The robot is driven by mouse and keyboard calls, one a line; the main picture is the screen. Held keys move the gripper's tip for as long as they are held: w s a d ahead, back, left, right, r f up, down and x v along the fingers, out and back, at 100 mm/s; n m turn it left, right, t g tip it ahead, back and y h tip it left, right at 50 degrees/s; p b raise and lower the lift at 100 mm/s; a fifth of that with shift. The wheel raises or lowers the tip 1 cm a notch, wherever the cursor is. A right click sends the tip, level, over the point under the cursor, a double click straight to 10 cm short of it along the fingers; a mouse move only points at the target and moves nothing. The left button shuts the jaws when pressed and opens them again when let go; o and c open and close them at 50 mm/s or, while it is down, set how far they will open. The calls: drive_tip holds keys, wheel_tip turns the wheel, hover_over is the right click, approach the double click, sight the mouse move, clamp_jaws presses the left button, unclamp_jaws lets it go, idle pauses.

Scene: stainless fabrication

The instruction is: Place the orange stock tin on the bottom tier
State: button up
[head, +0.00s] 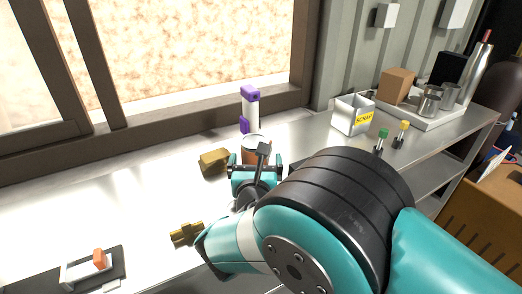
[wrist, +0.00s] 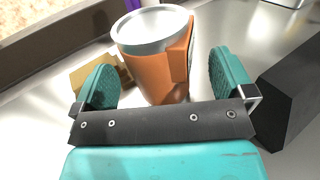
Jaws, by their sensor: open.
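The orange stock tin (wrist: 150,72) stands upright on the steel bench in the wrist view, with a bare metal rim and a raised orange piece on its right side. In the head view the tin (head: 256,143) is partly hidden behind my gripper (head: 256,172). In the wrist view my gripper (wrist: 166,78) is open, its teal fingers to the left and right of the tin with gaps on both sides. A lower shelf (head: 432,166) shows under the bench at the right; I cannot tell whether it is the bottom tier.
A brass block (head: 214,161) sits close left of the tin, and a white-and-purple bottle (head: 250,108) behind it. A dark block (wrist: 295,88) is right of my gripper. A scrap bin (head: 352,115) stands farther right. The bench at left is mostly clear.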

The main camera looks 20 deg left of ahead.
drive_tip(key=p+x, duration=0.1)
drive_tip(key=x, duration=0.3)
drive_tip(key=shift+a+f, duration=0.1)
drive_tip(key=shift+a, duration=0.15)
drive_tip(key=c, duration=1.4)
